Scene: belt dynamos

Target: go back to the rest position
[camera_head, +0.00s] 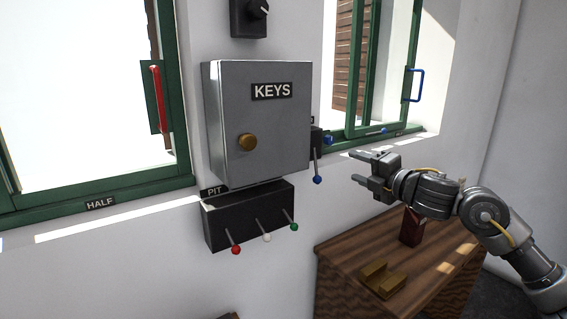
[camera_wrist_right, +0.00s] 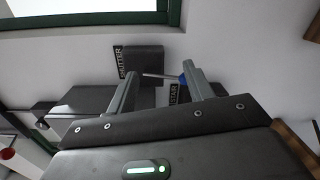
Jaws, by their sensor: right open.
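My right gripper (camera_head: 353,168) is open and empty in the head view, with its two fingers pointing left. It hangs in front of the wall, to the right of a lever with a blue knob (camera_head: 317,180), apart from it in the picture. In the right wrist view the open fingers (camera_wrist_right: 158,88) face the wall. A lever with a blue knob (camera_wrist_right: 184,80) shows there close to the right-hand finger; whether they touch I cannot tell. Behind it is a dark box (camera_wrist_right: 143,60) by a label reading SHUTTER. My left gripper is not in view.
A grey KEYS cabinet (camera_head: 260,120) with a brass knob hangs above a black PIT box (camera_head: 250,218) with red, white and green-tipped levers. Green-framed windows flank them. Below my right arm stands a wooden cabinet (camera_head: 345,262) bearing a brass block (camera_head: 382,279) and a dark red object (camera_head: 411,228).

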